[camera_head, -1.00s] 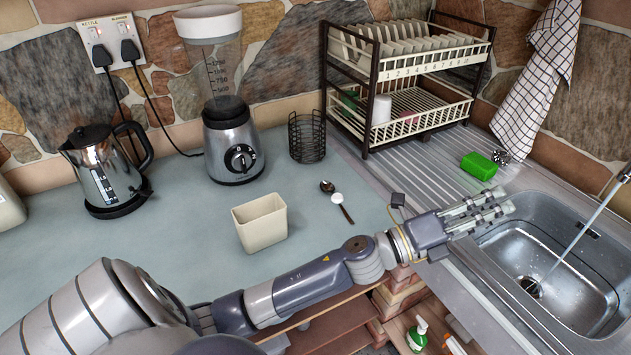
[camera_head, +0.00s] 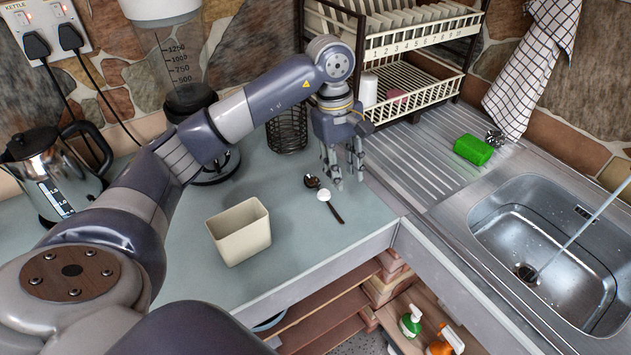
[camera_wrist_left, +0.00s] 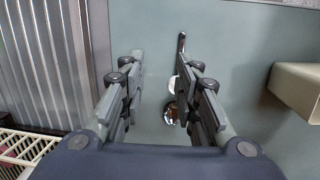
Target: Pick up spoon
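The spoon (camera_head: 336,212) lies on the pale worktop, its dark handle toward the front edge and its bowl toward the back. A small white round patch shows between bowl and handle. My left gripper (camera_head: 345,180) points down just right of the spoon's bowl, open and empty. In the left wrist view, the spoon (camera_wrist_left: 182,47) shows near the right-hand finger of the gripper (camera_wrist_left: 161,66), which partly hides it. Contact between finger and spoon cannot be told. My right gripper is not in view.
A cream rectangular container (camera_head: 240,232) stands left of the spoon. A black wire holder (camera_head: 287,130), blender and kettle (camera_head: 52,172) stand behind and left. The dish rack (camera_head: 425,95), green block (camera_head: 473,150) and sink (camera_head: 550,235) are to the right.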

